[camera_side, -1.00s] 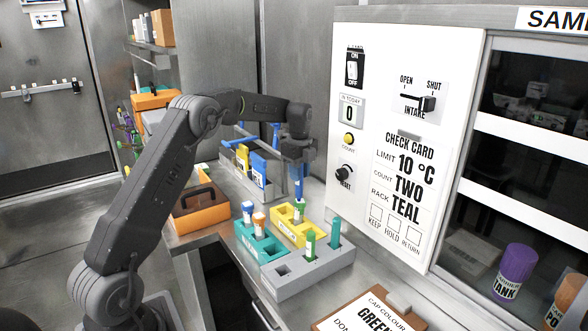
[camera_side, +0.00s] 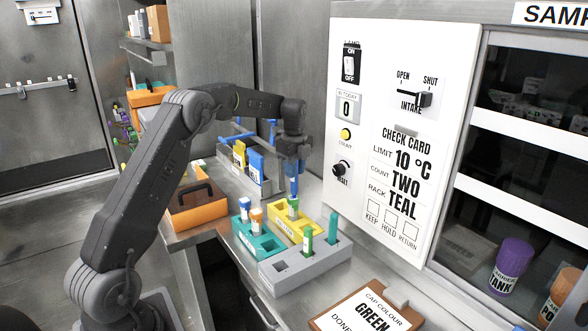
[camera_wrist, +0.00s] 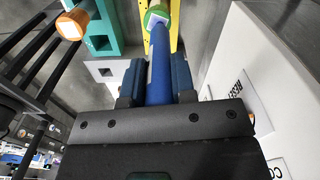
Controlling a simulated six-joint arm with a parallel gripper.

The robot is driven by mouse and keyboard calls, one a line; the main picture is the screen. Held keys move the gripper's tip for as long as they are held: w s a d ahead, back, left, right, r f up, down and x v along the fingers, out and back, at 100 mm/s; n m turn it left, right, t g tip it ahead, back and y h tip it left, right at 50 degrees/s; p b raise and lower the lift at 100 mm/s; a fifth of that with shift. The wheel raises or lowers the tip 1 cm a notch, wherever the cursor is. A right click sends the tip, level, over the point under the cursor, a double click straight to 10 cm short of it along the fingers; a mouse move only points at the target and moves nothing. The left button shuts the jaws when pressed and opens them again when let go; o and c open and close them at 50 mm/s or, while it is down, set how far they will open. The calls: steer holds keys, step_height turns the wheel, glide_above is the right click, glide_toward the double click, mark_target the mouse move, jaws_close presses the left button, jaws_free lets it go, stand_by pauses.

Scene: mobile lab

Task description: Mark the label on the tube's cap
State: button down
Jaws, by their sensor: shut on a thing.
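My gripper (camera_side: 293,166) is shut on a blue marker (camera_side: 294,186), which points down at the yellow rack (camera_side: 279,226). Below its tip stands a tube with a green cap (camera_side: 293,202). In the wrist view the marker (camera_wrist: 161,70) runs from between my fingers (camera_wrist: 158,88) to the green cap (camera_wrist: 151,19), which has a white label on top. The tip overlaps the cap's edge there; I cannot tell if they touch. Any mark on the label is too small to see.
The teal rack (camera_side: 246,247) holds blue-capped and orange-capped tubes. A clipboard (camera_side: 365,312) lies in front. A white control panel (camera_side: 350,205) stands close on the right.

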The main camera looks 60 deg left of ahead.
steer(key=shift+w+d, duration=0.2)
steer(key=shift+w, duration=0.25)
steer(key=shift+s+a, duration=0.2)
steer(key=shift+s, duration=0.3)
steer(key=shift+s+a, duration=0.2)
steer(key=shift+s, duration=0.3)
steer(key=shift+w+d, duration=0.25)
steer(key=shift+w, duration=0.35)
steer(key=shift+w+d, duration=0.25)
steer(key=shift+w, duration=0.3)
steer(key=shift+s+a, duration=0.3)
steer(key=shift+s, duration=0.3)
steer(key=shift+s+a, duration=0.25)
steer(key=shift+s, duration=0.35)
step_height(320, 180, up, 8)
